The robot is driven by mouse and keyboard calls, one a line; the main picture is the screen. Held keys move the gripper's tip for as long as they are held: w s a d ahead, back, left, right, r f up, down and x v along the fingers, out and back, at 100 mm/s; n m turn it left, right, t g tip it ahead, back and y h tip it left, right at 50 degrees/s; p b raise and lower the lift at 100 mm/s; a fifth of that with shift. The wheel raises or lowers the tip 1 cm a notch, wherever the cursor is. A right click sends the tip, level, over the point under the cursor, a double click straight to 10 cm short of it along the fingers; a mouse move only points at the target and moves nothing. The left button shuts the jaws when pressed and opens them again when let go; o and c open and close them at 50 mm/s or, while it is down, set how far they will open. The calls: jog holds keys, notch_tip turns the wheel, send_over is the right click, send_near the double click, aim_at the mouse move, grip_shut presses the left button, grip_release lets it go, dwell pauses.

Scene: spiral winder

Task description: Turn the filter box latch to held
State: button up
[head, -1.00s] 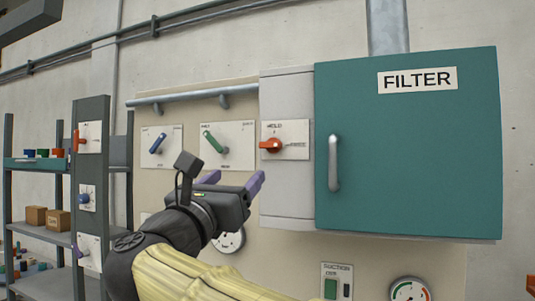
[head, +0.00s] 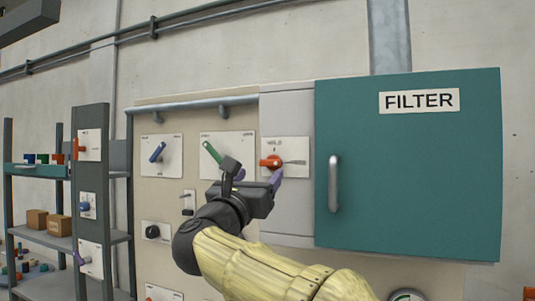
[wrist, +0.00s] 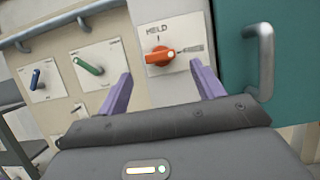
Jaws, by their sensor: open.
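The filter box latch (head: 271,162) is an orange-red knob on a white plate on the grey side panel, left of the teal filter door. The plate reads HELD at its top, with a second mark at its right. My gripper (head: 258,178) is open and empty, just below the latch in the head view. In the wrist view its purple fingers (wrist: 160,88) stand apart to the left and right of the latch, and the knob shows between them, untouched.
The teal FILTER door (head: 420,170) with its vertical metal handle (head: 334,184) is right of the latch. A green lever (head: 212,152) and a blue lever (head: 157,152) are on plates to the left. A grey pipe (head: 195,110) runs above them.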

aim_at(269, 164)
jog(key=p+x, duration=0.3)
jog(key=x, duration=0.3)
jog(key=shift+s+r, duration=0.1)
jog(key=shift+w+d, duration=0.15)
jog(key=shift+w, duration=0.35)
jog(key=c, duration=1)
